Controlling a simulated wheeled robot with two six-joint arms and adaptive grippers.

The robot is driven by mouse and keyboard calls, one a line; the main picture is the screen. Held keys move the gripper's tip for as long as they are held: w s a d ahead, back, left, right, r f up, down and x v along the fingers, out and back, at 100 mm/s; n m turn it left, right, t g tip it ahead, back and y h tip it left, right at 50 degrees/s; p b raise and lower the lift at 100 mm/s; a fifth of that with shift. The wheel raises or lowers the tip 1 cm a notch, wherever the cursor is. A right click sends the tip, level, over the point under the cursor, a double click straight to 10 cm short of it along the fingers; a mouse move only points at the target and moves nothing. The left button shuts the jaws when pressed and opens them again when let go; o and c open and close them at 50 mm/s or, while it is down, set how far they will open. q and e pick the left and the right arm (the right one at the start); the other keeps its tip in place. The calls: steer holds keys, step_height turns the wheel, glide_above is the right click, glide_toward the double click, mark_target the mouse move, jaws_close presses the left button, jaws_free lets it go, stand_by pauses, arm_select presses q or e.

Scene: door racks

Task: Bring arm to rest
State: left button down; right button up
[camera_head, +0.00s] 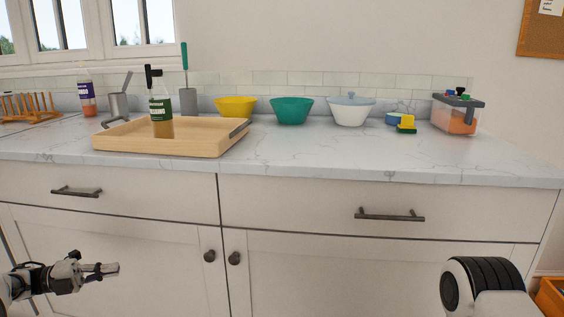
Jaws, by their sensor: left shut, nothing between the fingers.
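My left gripper (100,269) comes in at the lower left, in front of the white lower cabinet door (150,260). Its fingers are together, with nothing between them, and they point right. It is well below the counter and apart from the cabinet handles. Part of my right arm (485,280) shows at the lower right; its gripper is out of the picture.
The marble counter (330,160) holds a wooden tray (190,143) with a dark-labelled bottle (160,108), a yellow bowl (236,107), a green bowl (291,111), a white lidded bowl (351,110) and a clear bin (456,115). Drawer handles (390,215) and knobs (234,258) stick out.

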arm_select(q)
steer(key=w+d+f+n+h, duration=0.1)
steer(key=d+n, duration=0.1)
steer(key=d, duration=0.7)
steer(key=w+d+f+n+h, duration=0.1)
steer(key=w+d+f+n, duration=0.1)
steer(key=d, duration=0.8)
steer(key=s+d+f+n+t+y, duration=0.2)
steer(key=s+d+f+n+y, duration=0.25)
steer(key=f+n, duration=0.35)
steer(key=s+d+f+n+t+y, duration=0.35)
steer(key=d+f+n+y, duration=0.2)
steer(key=f+n, duration=0.25)
steer(key=s+f+n+g+y, duration=0.45)
steer(key=s+f, duration=0.25)
steer(key=s, duration=0.6)
steer(key=s+a+f+n+g+y, duration=0.15)
steer(key=s+a+n+g, duration=0.25)
steer(key=s, duration=0.7)
steer(key=s+a+n+g+y, duration=0.3)
steer(key=s+a+n+g, duration=0.1)
steer(key=s, duration=0.6)
step_height(320, 180, up, 25)
steer(key=p, duration=2.5)
steer(key=shift+w+d+r+t+p, duration=0.15)
steer(key=shift+d+r+t+p, duration=0.05)
steer(key=shift+d+t+p, duration=0.15)
